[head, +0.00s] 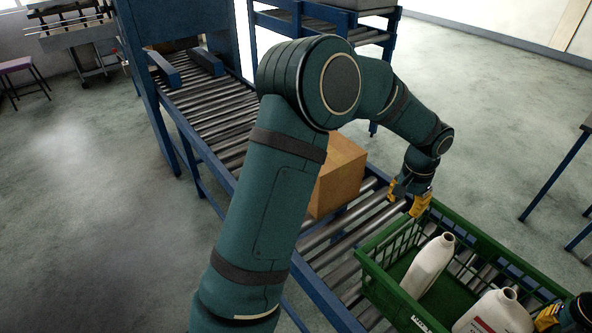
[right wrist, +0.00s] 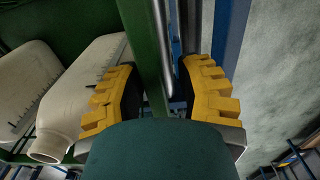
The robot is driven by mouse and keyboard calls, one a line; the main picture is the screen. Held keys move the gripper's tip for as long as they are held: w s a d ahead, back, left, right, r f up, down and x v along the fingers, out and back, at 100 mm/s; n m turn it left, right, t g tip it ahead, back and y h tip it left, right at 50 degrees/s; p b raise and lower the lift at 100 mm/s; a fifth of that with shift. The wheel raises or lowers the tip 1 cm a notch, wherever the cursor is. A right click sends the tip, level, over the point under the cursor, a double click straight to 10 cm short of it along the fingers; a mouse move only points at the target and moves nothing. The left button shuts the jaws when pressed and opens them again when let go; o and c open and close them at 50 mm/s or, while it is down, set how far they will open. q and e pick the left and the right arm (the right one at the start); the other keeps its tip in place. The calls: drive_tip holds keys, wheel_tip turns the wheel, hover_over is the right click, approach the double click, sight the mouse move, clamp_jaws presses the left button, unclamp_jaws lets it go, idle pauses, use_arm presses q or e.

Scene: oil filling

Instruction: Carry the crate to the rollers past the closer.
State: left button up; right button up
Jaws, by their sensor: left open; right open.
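The green crate (head: 383,283) sits on the roller conveyor at the lower right of the head view, with white bottles (head: 430,265) in it. My left gripper (head: 407,198) is open at the crate's far corner, its yellow fingers close to the rim; I cannot tell whether they touch it. My right gripper (right wrist: 160,95) is open, with a green bar of the crate (right wrist: 146,60) between its fingers in the right wrist view. In the head view it shows partly at the lower right corner. The closer appears to be the blue frame (head: 140,75) at the upper left.
A cardboard box (head: 340,178) stands on the conveyor, partly behind my left arm. Rollers (head: 205,112) run on toward the blue frame. A blue stand (head: 270,22) is behind, a purple stool (head: 16,64) at far left.

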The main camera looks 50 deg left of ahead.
drive_tip(key=shift+r, duration=0.2)
use_arm(q)
drive_tip(key=shift+r, duration=0.4)
use_arm(e)
wheel_tip(320, 180, up, 12)
drive_tip(key=shift+f, duration=0.2)
use_arm(q)
drive_tip(key=shift+r, duration=0.1)
